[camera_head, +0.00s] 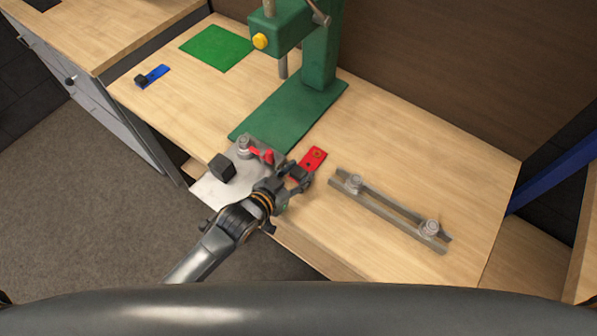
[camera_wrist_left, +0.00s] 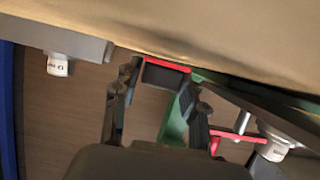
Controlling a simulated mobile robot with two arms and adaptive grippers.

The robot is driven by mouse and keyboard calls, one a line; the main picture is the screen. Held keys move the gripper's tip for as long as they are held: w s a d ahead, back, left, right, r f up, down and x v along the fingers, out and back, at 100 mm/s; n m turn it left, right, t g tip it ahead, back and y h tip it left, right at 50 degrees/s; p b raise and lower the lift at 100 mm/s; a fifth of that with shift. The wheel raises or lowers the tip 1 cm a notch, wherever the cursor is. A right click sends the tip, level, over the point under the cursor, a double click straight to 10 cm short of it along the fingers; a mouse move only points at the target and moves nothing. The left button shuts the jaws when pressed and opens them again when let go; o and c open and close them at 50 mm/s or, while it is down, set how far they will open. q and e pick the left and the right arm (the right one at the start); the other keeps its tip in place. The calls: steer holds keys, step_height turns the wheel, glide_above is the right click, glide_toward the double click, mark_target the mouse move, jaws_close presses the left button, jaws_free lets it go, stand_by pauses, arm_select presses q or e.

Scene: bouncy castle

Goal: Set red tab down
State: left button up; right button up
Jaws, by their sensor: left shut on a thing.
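The red tab (camera_head: 314,157) is a small flat red plate with a hole, at the table's front, just right of the green press base. My left gripper (camera_head: 301,175) is at the near end of the tab, shut on its dark block. In the left wrist view the red tab (camera_wrist_left: 167,64) shows edge-on with its dark block between the fingers (camera_wrist_left: 157,105). It is very close to the wooden tabletop; I cannot tell whether it touches. My right gripper is not in view.
A metal plate (camera_head: 212,193) with a red-handled clamp (camera_head: 262,155) lies left of my gripper. The green press (camera_head: 318,55) stands behind. A slotted rail (camera_head: 390,212) lies to the right. A green mat (camera_head: 217,47) and blue tab (camera_head: 157,74) lie back left.

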arm_select(q)
step_height(320, 180, up, 2)
steer(key=shift+r, duration=0.15)
steer(key=s+a+r+b, duration=0.1)
steer(key=s+a+r, duration=0.3)
steer(key=s+r, duration=0.6)
steer(key=s, duration=0.3)
steer(key=shift+s+a+b, duration=0.15)
steer(key=shift+a+b, duration=0.05)
steer(key=shift+b, duration=0.2)
